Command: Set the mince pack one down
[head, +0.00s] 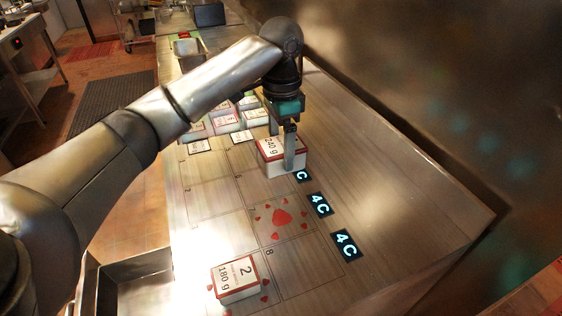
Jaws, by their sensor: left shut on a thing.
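The pack labelled 240 g (268,151), a white box with a red-edged label, is partly behind my fingers on the long wooden-looking counter (400,190). My left gripper (282,160) points down from above and is shut on this pack. Whether the pack touches the counter I cannot tell. Another pack, labelled 2 and 180 g (238,274), stands in a marked cell at the near end, with red spots around it. The number on the held pack is hidden. My right gripper is not in view.
An empty cell with red spots (281,218) lies in front of the held pack. Lit 4C displays (319,205) line its right side. Several smaller labelled packs (226,122) stand behind. A metal tray (120,285) is at the near left. The counter's right side is clear.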

